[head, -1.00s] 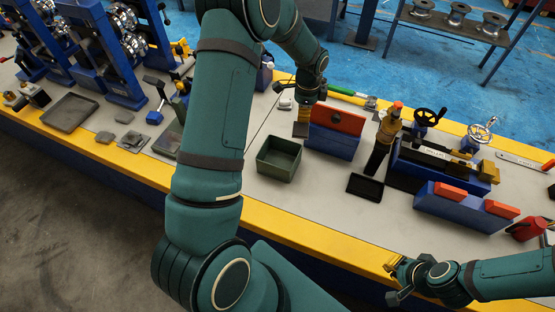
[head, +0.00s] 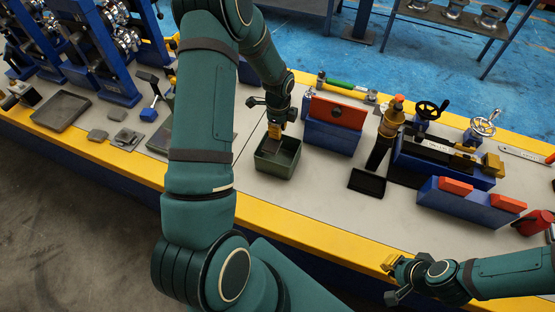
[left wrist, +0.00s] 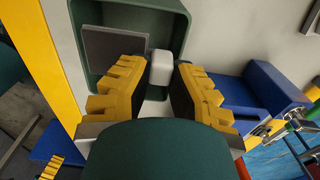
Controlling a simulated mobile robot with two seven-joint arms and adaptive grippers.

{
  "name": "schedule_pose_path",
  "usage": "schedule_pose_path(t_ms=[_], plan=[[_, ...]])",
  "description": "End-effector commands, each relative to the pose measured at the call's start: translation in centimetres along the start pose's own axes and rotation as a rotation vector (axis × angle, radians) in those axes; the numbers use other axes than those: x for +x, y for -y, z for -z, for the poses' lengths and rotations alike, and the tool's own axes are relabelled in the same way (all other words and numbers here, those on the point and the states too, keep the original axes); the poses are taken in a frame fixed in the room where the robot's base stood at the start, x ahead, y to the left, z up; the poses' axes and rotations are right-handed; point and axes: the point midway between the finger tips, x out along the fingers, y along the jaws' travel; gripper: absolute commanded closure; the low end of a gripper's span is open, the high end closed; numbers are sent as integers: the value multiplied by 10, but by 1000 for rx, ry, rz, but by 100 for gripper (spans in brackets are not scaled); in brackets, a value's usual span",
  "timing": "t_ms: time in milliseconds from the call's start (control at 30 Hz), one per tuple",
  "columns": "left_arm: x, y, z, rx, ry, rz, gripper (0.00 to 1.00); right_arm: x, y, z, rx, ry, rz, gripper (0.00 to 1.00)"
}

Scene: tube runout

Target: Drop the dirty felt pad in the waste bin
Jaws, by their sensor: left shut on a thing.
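The waste bin (head: 273,170) is an open dark green box on the bench. My left gripper (head: 275,133) is above the bin's mouth, pointing down, shut on the dirty felt pad (head: 272,146). The pad is a dark grey-brown square hanging below the fingertips at the bin's opening. In the left wrist view, the grey pad (left wrist: 115,50) shows against the inside of the green bin (left wrist: 82,12). A pale block (left wrist: 161,66) shows between the yellow fingers; I cannot tell whether it belongs to the pad. My right gripper (head: 391,264) is at the bench's front edge, its fingers unclear.
A blue block with an orange-red plate (head: 335,112) stands right of the bin. A black tray (head: 367,183) and a dark upright tool (head: 385,140) are further right. A grey tray (head: 61,110) lies far left. Bench in front of the bin is clear.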

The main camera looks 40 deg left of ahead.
Motion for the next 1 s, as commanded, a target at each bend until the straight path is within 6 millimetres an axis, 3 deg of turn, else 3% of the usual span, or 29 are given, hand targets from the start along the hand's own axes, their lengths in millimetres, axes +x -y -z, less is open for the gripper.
schedule_pose_path(t_ms=[100,367,400,467,800,1000], plan=[[10,0,0,0,0,1,100,6,-2,-3,-2,5,1,100],[10,0,0,0,0,1,100,6,-2,-3,-2,7,1,100],[10,0,0,0,0,1,76,6,-2,-3,-2,7,1,100],[10,0,0,0,0,1,54,6,-2,-3,-2,7,1,100],[8,0,0,0,0,1,54,6,-2,-3,-2,6,1,100],[-14,1,0,-1,0,5,54,6,-2,-3,-2,6,1,100]])
